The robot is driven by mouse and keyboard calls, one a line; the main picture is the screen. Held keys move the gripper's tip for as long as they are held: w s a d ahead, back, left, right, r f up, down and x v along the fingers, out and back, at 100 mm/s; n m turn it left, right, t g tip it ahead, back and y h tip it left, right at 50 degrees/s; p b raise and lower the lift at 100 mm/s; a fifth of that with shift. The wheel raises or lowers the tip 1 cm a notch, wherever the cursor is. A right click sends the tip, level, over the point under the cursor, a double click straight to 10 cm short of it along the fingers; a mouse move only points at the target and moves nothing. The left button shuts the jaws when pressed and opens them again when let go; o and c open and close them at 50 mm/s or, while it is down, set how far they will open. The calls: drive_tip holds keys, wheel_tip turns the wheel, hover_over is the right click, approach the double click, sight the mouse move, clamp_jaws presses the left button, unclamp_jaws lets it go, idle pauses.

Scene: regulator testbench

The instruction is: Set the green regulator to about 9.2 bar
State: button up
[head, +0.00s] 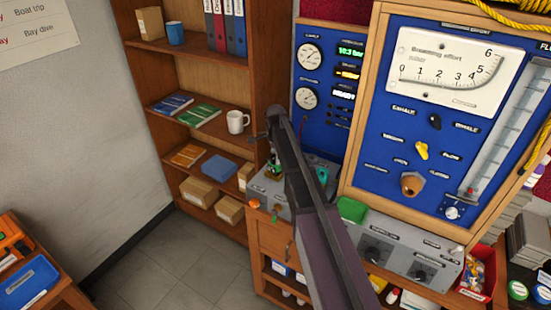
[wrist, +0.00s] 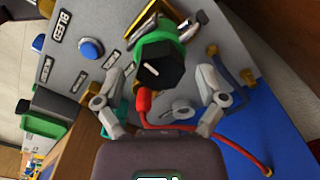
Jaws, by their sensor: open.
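The green regulator (wrist: 152,50) stands on the grey bench panel in the wrist view. Its black knob (wrist: 162,68) faces my camera and has a white pointer mark. My gripper (wrist: 161,88) is open, with one finger on each side below the knob and apart from it. In the head view the regulator (head: 273,169) is small, beside the end of my arm, and my fingertips are hard to make out. A green display (head: 351,51) on the blue panel seems to read a little over 10 bar; its last digit is unclear.
A red hose (wrist: 235,148) leaves a red fitting just below the knob, between my fingers. A blue button (wrist: 91,48) and a BLEED label lie to the left. Two round gauges (head: 308,56) are on the blue panel. A wooden shelf (head: 200,133) stands behind to the left.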

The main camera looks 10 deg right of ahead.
drive_tip(key=c, duration=1.2)
drive_tip(key=shift+o, duration=0.2)
drive_tip(key=shift+n, duration=0.4)
drive_tip(key=n, duration=1.5)
drive_tip(key=shift+w+n, duration=0.1)
drive_tip(key=shift+n, duration=0.2)
